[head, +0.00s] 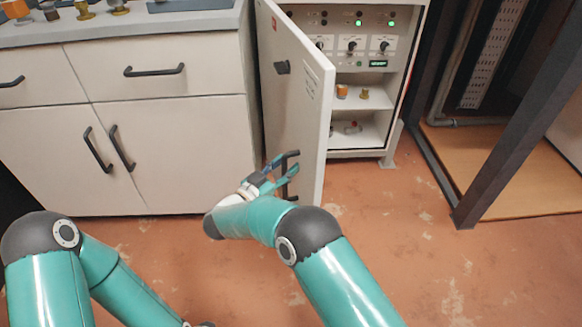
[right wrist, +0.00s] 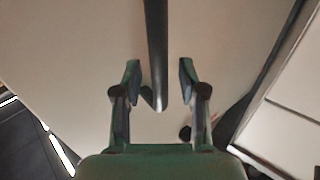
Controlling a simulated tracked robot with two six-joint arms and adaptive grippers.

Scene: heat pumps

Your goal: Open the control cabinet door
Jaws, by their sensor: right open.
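The control cabinet (head: 396,75) stands at the upper right, and its pale door (head: 292,95) is swung partly open toward me, showing the inside. A black bar handle (head: 291,190) is low on the door. My right gripper (head: 281,167) is open at this handle. In the right wrist view the dark handle (right wrist: 157,50) runs down between the two spread fingers, with gaps on both sides. Whether either finger touches it is unclear.
Inside the cabinet are knobs, green lights and shelves (head: 372,103) with small parts. Left of the door stands a drawer unit (head: 170,130) with a grey worktop (head: 130,25). A dark metal frame (head: 505,130) stands at the right. The floor (head: 410,240) before the cabinet is clear.

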